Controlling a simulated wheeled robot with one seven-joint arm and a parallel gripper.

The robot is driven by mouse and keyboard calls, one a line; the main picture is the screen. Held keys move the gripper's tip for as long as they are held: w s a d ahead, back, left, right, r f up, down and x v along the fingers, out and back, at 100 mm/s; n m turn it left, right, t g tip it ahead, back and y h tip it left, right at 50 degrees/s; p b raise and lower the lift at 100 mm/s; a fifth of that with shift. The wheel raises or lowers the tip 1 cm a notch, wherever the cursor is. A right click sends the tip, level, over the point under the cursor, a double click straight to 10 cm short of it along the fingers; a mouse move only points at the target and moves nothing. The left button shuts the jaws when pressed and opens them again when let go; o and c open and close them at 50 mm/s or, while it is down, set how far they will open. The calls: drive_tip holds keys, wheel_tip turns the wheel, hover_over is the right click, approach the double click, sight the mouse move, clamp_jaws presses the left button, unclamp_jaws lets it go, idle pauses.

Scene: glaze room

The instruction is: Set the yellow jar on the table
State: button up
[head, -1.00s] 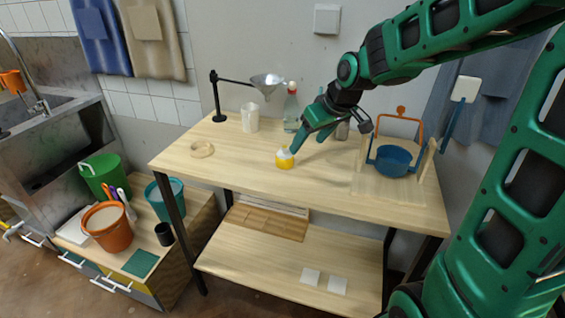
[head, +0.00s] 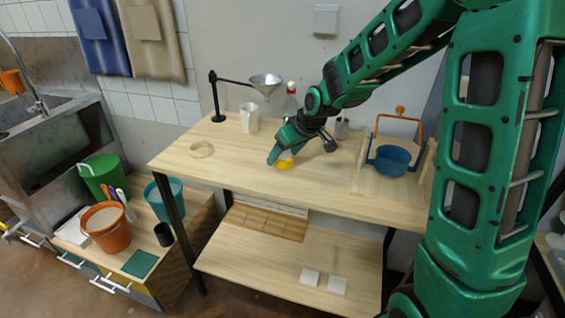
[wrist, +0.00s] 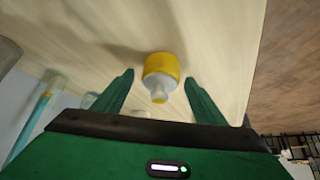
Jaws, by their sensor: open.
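The yellow jar (head: 285,164) stands on the wooden table (head: 225,172), near the middle of its top. In the head view my gripper covers much of it. In the wrist view the jar (wrist: 161,75) shows a yellow body and a pale, narrower top pointing toward my gripper. My gripper (wrist: 157,88) is open, with one finger on each side of the jar and a visible gap to both. It also shows in the head view (head: 284,157), low over the table and in front of the jar. I cannot tell from the head view whether it touches the jar.
A white pitcher (head: 249,118), a funnel on a stand (head: 266,82) and a bottle (head: 290,104) stand behind. A wooden ring (head: 202,149) lies at the left. The table's front left is clear.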

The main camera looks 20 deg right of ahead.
drive_tip(key=shift+w+a+f, duration=0.1)
drive_tip(key=shift+w+f, duration=0.1)
drive_tip(key=shift+f, duration=0.2)
drive_tip(key=c, duration=1.4)
drive_tip(key=shift+r, duration=0.15)
wheel_tip(320, 180, up, 4)
drive_tip(key=shift+a+r, duration=0.15)
drive_tip(key=shift+r, duration=0.05)
drive_tip(key=s+a+r, duration=0.2)
drive_tip(key=a, duration=0.1)
drive_tip(key=s+a+r, duration=0.2)
drive_tip(key=a, duration=0.1)
drive_tip(key=s+a+r, duration=0.2)
drive_tip(key=a, duration=0.1)
drive_tip(key=shift+a+r, duration=0.2)
drive_tip(key=shift+a, duration=0.15)
